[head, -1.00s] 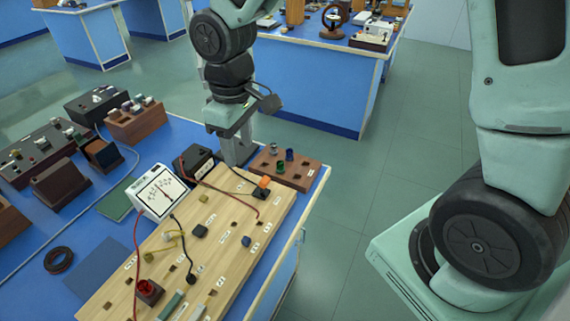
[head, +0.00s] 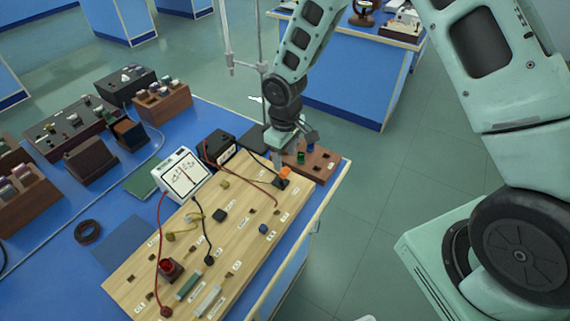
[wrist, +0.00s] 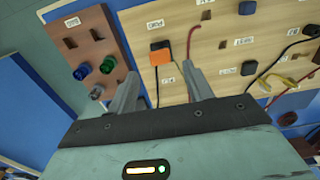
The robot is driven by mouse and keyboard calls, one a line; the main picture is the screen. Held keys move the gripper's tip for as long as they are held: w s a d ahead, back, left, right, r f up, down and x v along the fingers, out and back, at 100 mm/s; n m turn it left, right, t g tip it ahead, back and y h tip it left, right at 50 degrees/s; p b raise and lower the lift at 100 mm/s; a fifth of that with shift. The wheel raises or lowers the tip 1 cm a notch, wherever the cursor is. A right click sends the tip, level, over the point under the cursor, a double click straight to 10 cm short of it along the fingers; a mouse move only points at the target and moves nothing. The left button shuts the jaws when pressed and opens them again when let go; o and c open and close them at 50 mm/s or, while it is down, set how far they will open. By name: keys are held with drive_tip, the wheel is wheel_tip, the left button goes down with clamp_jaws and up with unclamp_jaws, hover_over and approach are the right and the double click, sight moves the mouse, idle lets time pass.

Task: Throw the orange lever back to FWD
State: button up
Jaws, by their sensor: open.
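The orange lever (head: 285,172) sits on a small black switch base near the far right end of the pale wooden board (head: 134,278). In the head view my wrist comes down just behind the lever, and the fingers are mostly hidden. Labels show beside the switch, but I cannot read FWD on them.
A brown block with green and blue knobs (wrist: 94,40) stands close beside the switch. A white meter (head: 183,173) and a black box (head: 216,148) stand at the board's left edge. Red and black leads (head: 160,225) cross the board. A thin metal stand rises behind.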

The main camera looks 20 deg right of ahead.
sight(285, 170)
drive_tip(key=shift+f+p, duration=0.35)
drive_tip(key=shift+f, duration=2.2)
